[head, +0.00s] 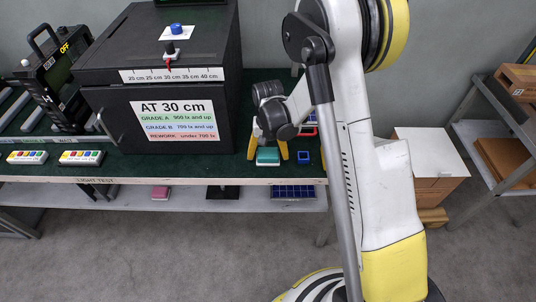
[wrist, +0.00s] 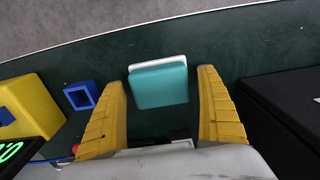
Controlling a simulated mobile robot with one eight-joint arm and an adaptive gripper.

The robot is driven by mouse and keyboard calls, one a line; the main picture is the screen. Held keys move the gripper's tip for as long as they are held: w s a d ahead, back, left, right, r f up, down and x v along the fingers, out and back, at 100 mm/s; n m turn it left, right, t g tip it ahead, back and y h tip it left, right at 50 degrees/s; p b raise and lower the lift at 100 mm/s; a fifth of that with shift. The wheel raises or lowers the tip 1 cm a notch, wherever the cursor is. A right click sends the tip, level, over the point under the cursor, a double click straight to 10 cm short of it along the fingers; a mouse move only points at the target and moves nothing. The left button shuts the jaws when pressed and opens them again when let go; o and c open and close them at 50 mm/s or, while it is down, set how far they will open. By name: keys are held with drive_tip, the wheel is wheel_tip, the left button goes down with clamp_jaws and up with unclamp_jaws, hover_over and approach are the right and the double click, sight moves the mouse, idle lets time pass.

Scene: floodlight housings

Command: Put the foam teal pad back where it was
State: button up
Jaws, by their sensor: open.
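The teal pad (head: 268,157) is on the dark green bench top near its front edge, right of the black test box. In the wrist view the teal pad (wrist: 160,84) has a white layer showing along its far edge. My gripper (head: 268,152) is low over the bench with its yellow fingers on either side of the pad. In the wrist view my gripper (wrist: 162,80) is open, with a visible gap between each finger and the pad.
The black test box (head: 165,90) with its "AT 30 cm" sign stands left of my gripper. A small blue square frame (head: 305,157) sits just right. A yellow block (wrist: 32,108) is also close by. The lower shelf holds a pink block (head: 160,192) and a blue tray (head: 293,191).

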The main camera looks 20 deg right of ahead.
wheel_tip(320, 180, up, 12)
drive_tip(key=p, duration=0.5)
wheel_tip(320, 180, up, 14)
drive_tip(key=n+t, duration=0.2)
drive_tip(key=t, duration=0.1)
hover_over(268, 152)
drive_tip(key=s, duration=0.9)
drive_tip(key=s+r+n+t, duration=0.1)
drive_tip(key=s+r+t, duration=0.3)
drive_tip(key=s, duration=0.7)
drive_tip(key=shift+r+n, duration=0.15)
drive_tip(key=shift+n, duration=0.15)
